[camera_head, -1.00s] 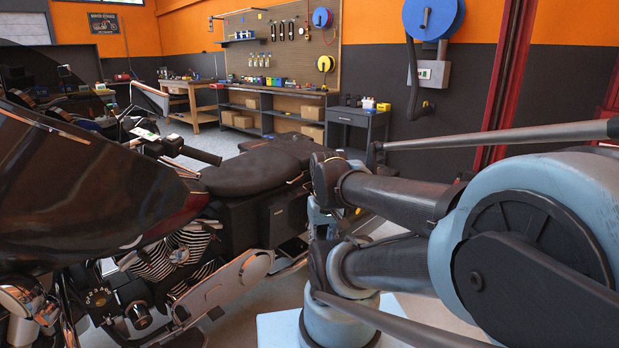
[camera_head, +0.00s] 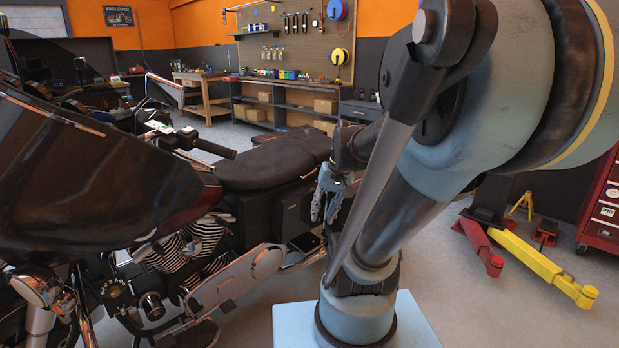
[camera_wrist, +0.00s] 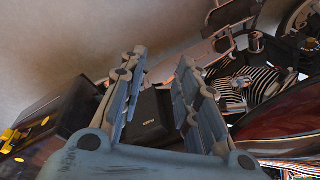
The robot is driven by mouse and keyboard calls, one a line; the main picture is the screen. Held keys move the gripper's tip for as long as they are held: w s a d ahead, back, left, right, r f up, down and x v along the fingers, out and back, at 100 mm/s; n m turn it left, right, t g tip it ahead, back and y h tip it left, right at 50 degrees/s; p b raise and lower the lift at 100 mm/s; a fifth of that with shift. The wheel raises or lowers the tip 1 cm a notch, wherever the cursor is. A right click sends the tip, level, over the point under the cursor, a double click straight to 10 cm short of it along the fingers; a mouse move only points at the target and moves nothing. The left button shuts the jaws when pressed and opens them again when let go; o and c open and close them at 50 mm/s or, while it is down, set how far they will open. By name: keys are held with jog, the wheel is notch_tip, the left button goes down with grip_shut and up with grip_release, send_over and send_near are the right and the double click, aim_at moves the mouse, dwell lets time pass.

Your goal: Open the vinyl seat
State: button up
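The black vinyl seat (camera_head: 262,164) lies flat on the motorcycle in the middle of the head view, behind the dark fuel tank (camera_head: 95,185). My gripper (camera_head: 322,205) hangs beside the bike, just right of the seat and lower than its top, partly hidden by my arm. In the wrist view my gripper's two blue-grey fingers (camera_wrist: 160,68) are spread apart with nothing held between them. A black side cover (camera_wrist: 153,119) with a small label shows beyond the fingers. I cannot tell the seat's edge in the wrist view.
The striped engine (camera_head: 205,240) and chrome parts sit below the seat. A workbench (camera_head: 290,82) with shelves stands behind. A yellow and red floor stand (camera_head: 530,255) and a red tool cabinet (camera_head: 600,215) are at right. The floor between is clear.

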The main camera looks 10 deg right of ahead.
jog(key=w+d+r+m+t+y, duration=0.1)
jog(key=w+y, duration=0.3)
jog(key=w, duration=1)
jog(key=w+d+r+m+t+y, duration=0.1)
jog(key=w+m+y, duration=0.15)
jog(key=w, duration=1.05)
jog(key=t+y, duration=0.5)
jog(key=y, duration=0.1)
send_near(310, 174)
jog(key=shift+m, duration=0.25)
jog(key=x, duration=1)
jog(key=shift+w+f, duration=0.15)
jog(key=shift+w, duration=0.3)
jog(key=shift+c, duration=0.6)
grip_shut()
jog(key=shift+a, duration=0.1)
